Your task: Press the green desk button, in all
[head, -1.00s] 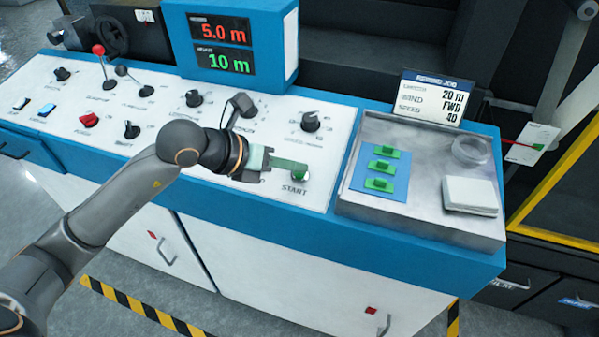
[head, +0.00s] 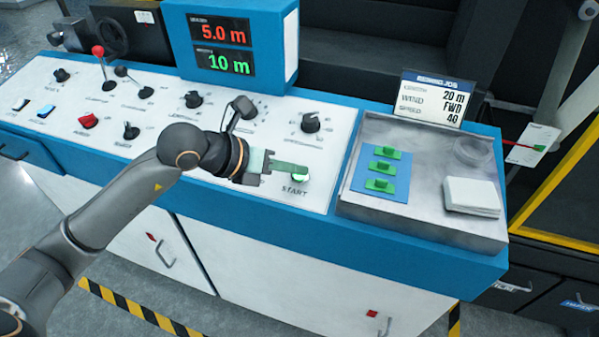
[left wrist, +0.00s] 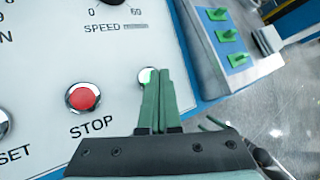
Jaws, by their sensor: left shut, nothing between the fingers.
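The green START button (head: 300,176) sits on the white sloped panel, just above its printed label. It looks brightly lit, and part of it shows beside the fingertips in the left wrist view (left wrist: 146,75). My left gripper (head: 303,169) is shut and empty, its green fingers side by side. The fingertips overlap the button in the head view and cover part of it in the left wrist view (left wrist: 157,74); I cannot tell whether they touch it. My right gripper is not in view.
A red STOP button (left wrist: 82,97) is left of the fingers. A speed knob (head: 310,122) stands behind them. A metal tray (head: 350,205) with green pieces (head: 380,185) and a white pad (head: 471,195) lies right. The display (head: 222,47) reads 5.0 m and 10 m.

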